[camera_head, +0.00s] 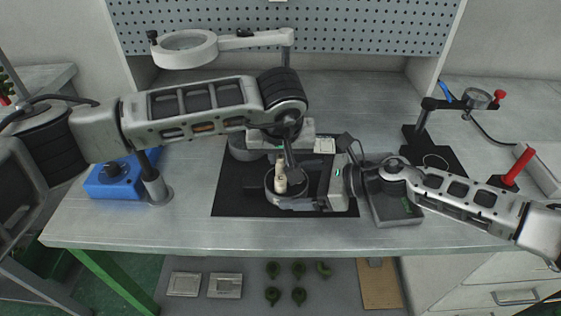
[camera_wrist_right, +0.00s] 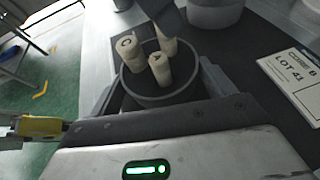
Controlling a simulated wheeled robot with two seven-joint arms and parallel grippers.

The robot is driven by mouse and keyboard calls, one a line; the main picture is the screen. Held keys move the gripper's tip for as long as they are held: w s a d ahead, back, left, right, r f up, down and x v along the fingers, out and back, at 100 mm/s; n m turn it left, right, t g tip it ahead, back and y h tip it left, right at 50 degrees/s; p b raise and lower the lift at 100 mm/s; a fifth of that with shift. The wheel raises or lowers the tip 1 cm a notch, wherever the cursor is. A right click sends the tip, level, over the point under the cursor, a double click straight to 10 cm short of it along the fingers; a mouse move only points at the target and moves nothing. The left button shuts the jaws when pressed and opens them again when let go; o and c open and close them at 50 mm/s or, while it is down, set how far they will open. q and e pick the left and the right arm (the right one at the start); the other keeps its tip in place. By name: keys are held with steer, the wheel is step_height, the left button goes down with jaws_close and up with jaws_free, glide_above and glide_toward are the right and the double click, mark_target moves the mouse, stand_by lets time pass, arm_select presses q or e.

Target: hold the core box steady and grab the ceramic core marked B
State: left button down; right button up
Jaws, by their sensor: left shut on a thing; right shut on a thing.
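The core box (camera_head: 287,203) is a round dark cup on the black mat; it fills the middle of the right wrist view (camera_wrist_right: 150,100). Three cream ceramic cores stand in it: a left one (camera_wrist_right: 127,47) with a round letter on top, a front one (camera_wrist_right: 160,68) with an unclear mark, and a rear one (camera_wrist_right: 167,42). My right gripper (camera_head: 312,202) is shut on the box, its fingers along both sides. My left gripper (camera_head: 291,176) reaches down from above, shut on what looks like the rear core. Its fingertips partly hide that core, and its letter is unreadable.
A white card (camera_wrist_right: 290,75) reading "CORE B LOT 41" lies right of the box. A grey round container (camera_wrist_right: 214,12) stands behind. A blue device (camera_head: 115,180) is at left, a grey tray (camera_head: 394,207) at right, and a magnifier ring (camera_head: 184,49) at the back.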

mark_target(281, 157)
arm_select(q)
step_height(281, 157, up, 8)
steer(key=shift+r, duration=0.1)
arm_select(e)
steer(key=o, duration=1.5)
steer(key=shift+d, duration=0.1)
